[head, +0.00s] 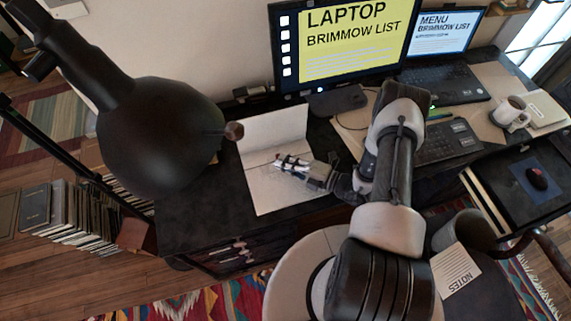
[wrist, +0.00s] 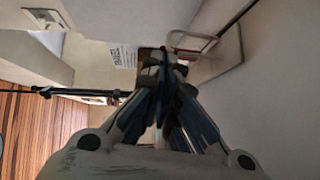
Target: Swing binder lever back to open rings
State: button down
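An open white binder (head: 270,165) lies on the dark desk, its pages or covers spread on both sides of a fold. My gripper (head: 281,160) is over the middle of it, near the small metal ring mechanism, which it partly hides. In the wrist view my gripper (wrist: 163,68) has its fingers drawn together, with nothing clearly held between them. A bent metal loop (wrist: 193,40), which looks like the lever, stands just beyond the fingertips, a little right. I cannot tell whether a finger touches it. The rings are too small or hidden to tell their state.
A large black lamp (head: 160,135) hangs left of the binder. A monitor (head: 340,45) stands behind it, with a laptop (head: 445,80), a keyboard (head: 445,142) and a mug (head: 511,113) to the right. Bare desk (head: 195,205) shows left of the binder.

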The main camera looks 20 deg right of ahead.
jog(key=shift+w+r+m+g+h+p, duration=0.5)
jog(key=shift+w+r+m+g+p, duration=0.15)
jog(key=shift+m+g+p, duration=0.25)
jog(key=shift+w+r+m+g+h+p, duration=0.1)
jog(key=shift+w+m+g+h+p, duration=0.2)
jog(key=shift+w+m+g+p, duration=0.2)
jog(key=w+m+g+p, duration=0.1)
jog(key=g, duration=0.1)
jog(key=shift+w+m+g+h, duration=0.3)
jog(key=shift+w+h, duration=0.05)
jog(key=shift+h, duration=0.05)
jog(key=shift+w+f, duration=0.2)
jog(key=shift+w, duration=0.15)
jog(key=shift+s+r, duration=0.1)
jog(key=shift+r, duration=0.05)
jog(key=shift+r+p, duration=0.55)
jog(key=shift+r, duration=0.2)
